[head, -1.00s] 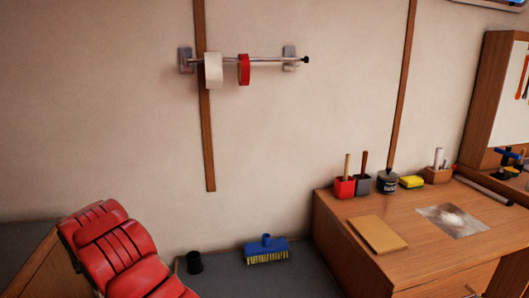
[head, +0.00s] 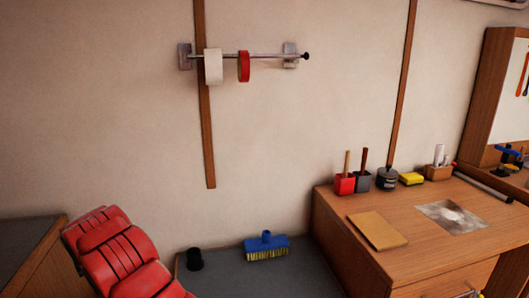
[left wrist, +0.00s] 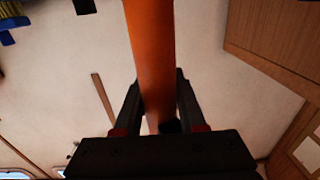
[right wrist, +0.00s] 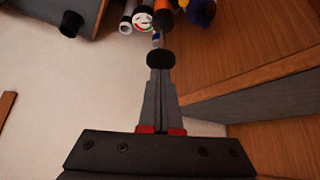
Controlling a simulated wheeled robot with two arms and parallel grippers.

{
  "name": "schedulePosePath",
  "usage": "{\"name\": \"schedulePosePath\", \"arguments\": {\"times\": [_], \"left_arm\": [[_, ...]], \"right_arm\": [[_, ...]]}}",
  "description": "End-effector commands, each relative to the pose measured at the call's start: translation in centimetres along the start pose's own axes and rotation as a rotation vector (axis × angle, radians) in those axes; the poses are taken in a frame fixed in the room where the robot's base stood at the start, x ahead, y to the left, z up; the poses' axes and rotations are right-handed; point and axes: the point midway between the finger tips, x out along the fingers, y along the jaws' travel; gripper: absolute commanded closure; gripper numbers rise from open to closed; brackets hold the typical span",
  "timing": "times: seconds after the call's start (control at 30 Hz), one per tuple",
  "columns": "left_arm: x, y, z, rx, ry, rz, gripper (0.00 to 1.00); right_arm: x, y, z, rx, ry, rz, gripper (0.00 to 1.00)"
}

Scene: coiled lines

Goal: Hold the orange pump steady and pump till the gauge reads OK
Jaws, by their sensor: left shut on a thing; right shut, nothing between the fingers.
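In the left wrist view the orange pump shows as a long orange tube (left wrist: 150,50) running between the fingers of my left gripper (left wrist: 157,88), which is shut on it. In the right wrist view my right gripper (right wrist: 160,72) is shut and empty. A black rounded knob (right wrist: 160,58) shows at its fingertips; whether they touch is hard to tell. Beyond the knob are a part of the orange pump (right wrist: 163,18) and a round white gauge (right wrist: 144,19) with red and green marks. The gauge reading is too small to tell. The head view shows neither gripper nor the pump.
In the head view a wooden desk (head: 330,225) at the right carries pots, a yellow sponge (head: 411,178) and a tan board (head: 378,230). A blue brush (head: 266,243) and black cup (head: 195,259) are on a grey surface. Tape rolls (head: 213,67) hang on a wall rail.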

Motion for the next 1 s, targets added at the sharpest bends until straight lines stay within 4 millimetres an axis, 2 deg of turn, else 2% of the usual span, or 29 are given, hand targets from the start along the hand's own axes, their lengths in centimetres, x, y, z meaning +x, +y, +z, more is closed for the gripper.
{"name": "schedulePosePath", "arguments": {"times": [0.77, 1.0], "left_arm": [[0.0, 0.0, -0.1, 0.000, 0.002, 0.000, 1.00], [0.0, 0.0, -0.1, 0.000, 0.003, -0.001, 1.00]], "right_arm": [[4.0, 0.1, 2.8, 0.001, -0.006, 0.001, 1.00], [2.7, 0.1, 1.9, 0.000, -0.003, 0.002, 1.00]]}}
